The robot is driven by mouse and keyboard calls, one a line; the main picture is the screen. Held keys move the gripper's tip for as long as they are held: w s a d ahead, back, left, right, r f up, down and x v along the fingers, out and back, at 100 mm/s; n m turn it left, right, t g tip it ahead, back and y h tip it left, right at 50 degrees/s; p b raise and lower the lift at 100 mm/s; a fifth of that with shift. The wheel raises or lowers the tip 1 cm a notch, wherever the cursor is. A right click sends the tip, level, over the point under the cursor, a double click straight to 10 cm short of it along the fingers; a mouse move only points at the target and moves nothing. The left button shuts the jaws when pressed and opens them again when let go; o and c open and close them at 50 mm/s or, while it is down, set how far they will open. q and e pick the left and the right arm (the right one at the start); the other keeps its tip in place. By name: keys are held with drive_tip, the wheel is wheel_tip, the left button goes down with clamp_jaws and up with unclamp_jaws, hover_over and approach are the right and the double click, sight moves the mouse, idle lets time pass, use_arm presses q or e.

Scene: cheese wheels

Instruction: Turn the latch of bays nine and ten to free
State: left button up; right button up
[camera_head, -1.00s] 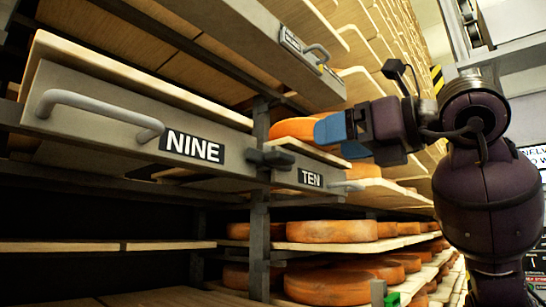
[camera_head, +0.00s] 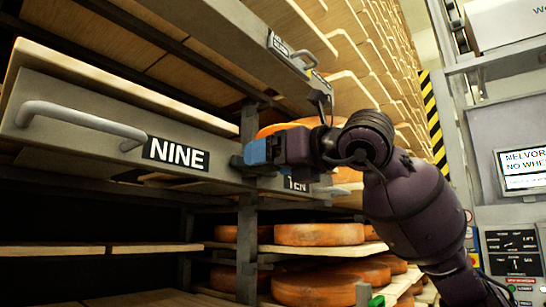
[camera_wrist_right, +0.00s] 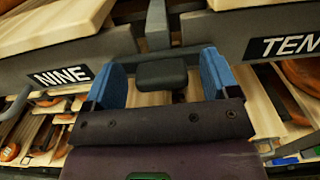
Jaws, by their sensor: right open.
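The NINE drawer front (camera_head: 60,105) and the TEN drawer front (camera_head: 322,190) meet at a rack post. The dark latch sits at this joint. In the wrist view its block-shaped handle (camera_wrist_right: 162,74) lies between my right gripper's two blue fingers, with a gap on each side. In the head view my right gripper (camera_head: 256,152) hides most of the latch; only a dark end (camera_head: 237,161) shows at its left. My right gripper (camera_wrist_right: 164,80) is open around the handle. The latch's other parts are hidden. My left gripper is not in view.
A grey bar handle (camera_head: 80,118) juts from the NINE front. Another drawer with a handle (camera_head: 318,50) overhangs above. Orange cheese wheels (camera_head: 318,234) lie on shelves below. A control panel (camera_head: 515,255) with a screen stands at the right.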

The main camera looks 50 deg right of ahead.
drive_tip(key=shift+w, duration=0.1)
drive_tip(key=c, duration=0.9)
